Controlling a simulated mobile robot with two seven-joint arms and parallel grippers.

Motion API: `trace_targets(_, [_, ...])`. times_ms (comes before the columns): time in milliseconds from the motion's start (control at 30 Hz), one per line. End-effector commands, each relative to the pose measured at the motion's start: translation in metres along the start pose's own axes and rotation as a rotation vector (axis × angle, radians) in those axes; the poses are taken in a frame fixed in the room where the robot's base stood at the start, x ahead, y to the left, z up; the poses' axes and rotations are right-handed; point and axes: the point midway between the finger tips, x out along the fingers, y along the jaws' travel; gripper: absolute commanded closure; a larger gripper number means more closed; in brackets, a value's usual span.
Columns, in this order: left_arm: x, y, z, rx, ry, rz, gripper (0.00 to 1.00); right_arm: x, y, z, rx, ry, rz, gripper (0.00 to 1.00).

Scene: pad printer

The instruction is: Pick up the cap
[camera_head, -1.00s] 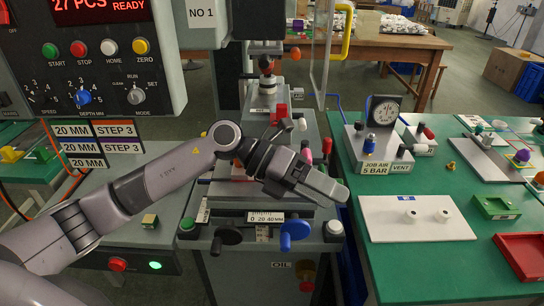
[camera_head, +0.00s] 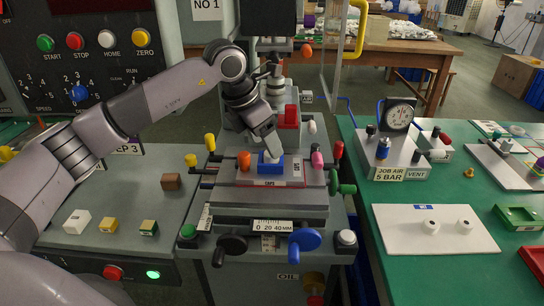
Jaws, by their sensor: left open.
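A small white piece, which looks like a cap (camera_head: 264,157), sits at the blue holder (camera_head: 259,169) on the printer's slide. My left gripper (camera_head: 272,152) points down at this holder from above, with its fingertips close to the white piece. It is open; whether the fingers stand around the piece or touch it I cannot tell, since the gripper hides part of it. My right gripper is not in view.
Coloured knobs, including an orange one (camera_head: 244,160) and a pink one (camera_head: 317,160), flank the holder. A red block (camera_head: 291,116) stands just behind. The pressure gauge unit (camera_head: 388,154) is to the right. Blue and black handwheels are in front.

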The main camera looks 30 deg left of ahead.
Motion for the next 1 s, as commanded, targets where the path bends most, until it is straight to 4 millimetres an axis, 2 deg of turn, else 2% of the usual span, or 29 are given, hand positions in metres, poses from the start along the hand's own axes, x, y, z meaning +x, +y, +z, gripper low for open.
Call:
trace_targets(100, [0.019, -0.001, -0.001, -0.001, 0.003, -0.003, 0.32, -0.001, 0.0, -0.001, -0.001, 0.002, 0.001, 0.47])
trace_targets(200, [0.029, -0.001, -0.001, -0.001, 0.002, -0.002, 0.32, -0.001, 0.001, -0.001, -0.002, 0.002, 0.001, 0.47])
trace_targets(467, [0.034, -0.002, -0.002, 0.0, 0.004, -0.003, 0.32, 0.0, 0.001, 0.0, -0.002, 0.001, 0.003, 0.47])
trace_targets(567, [0.035, -0.002, -0.002, 0.0, 0.006, -0.004, 0.62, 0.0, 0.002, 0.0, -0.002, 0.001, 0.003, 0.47])
trace_targets(633, [0.035, -0.002, -0.003, 0.0, 0.007, -0.004, 0.84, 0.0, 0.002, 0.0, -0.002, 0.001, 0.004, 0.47])
trace_targets(667, [0.035, -0.002, -0.003, 0.0, 0.008, -0.004, 0.91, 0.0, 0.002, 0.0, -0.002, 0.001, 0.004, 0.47])
trace_targets(833, [0.036, -0.002, -0.004, 0.0, 0.011, -0.004, 0.91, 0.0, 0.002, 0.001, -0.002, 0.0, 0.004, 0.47])
trace_targets(867, [0.036, -0.002, -0.004, 0.0, 0.012, -0.004, 0.96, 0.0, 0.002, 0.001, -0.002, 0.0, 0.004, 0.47])
trace_targets(1000, [0.036, -0.001, -0.005, 0.0, 0.013, -0.003, 0.96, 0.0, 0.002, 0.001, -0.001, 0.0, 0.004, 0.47])
